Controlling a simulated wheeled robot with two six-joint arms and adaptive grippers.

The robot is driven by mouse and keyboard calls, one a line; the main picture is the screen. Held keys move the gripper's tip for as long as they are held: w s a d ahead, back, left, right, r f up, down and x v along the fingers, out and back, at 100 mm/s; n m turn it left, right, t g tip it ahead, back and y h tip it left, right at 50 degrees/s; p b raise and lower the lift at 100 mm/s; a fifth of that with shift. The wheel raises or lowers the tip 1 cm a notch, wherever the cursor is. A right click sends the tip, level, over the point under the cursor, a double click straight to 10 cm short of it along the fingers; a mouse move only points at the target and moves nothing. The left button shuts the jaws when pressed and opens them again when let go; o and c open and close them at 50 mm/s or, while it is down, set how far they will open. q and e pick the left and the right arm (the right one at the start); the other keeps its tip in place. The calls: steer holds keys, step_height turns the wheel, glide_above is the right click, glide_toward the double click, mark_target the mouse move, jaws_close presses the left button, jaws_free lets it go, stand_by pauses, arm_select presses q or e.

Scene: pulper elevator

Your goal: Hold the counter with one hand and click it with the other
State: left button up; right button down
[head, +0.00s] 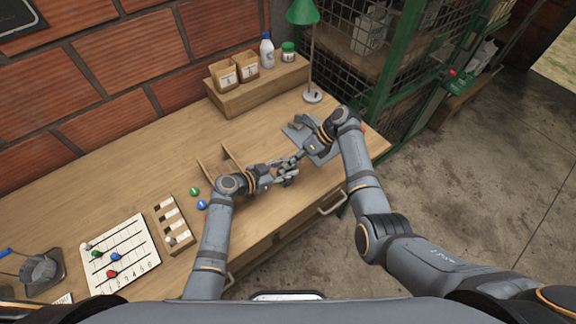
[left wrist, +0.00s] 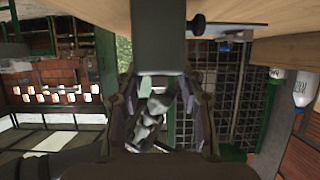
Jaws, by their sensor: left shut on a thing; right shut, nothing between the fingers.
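My left gripper (head: 286,172) is low over the wooden desk and is shut on a small grey thing, which seems to be the counter; the fingers hide most of it. In the left wrist view, the left fingers (left wrist: 160,110) frame a pale and dark shape that I cannot make out clearly. My right gripper (head: 298,158) comes from the upper right, with its shut, empty fingertips close to the left gripper's tips. I cannot tell whether it touches the counter.
The desk (head: 130,175) carries a wooden divider (head: 232,158), a flat grey plate (head: 298,133), green (head: 194,191) and blue (head: 202,204) discs, and a peg board (head: 122,252). A green lamp (head: 304,12), bottle (head: 267,50) and labelled boxes (head: 225,76) stand behind. A wire cage (head: 385,50) is right.

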steer(key=shift+r, duration=0.9)
steer(key=shift+r, duration=0.1)
steer(key=shift+s+a+r, duration=0.1)
steer(key=shift+r, duration=2.35)
arm_select(q)
steer(key=o, duration=1.3)
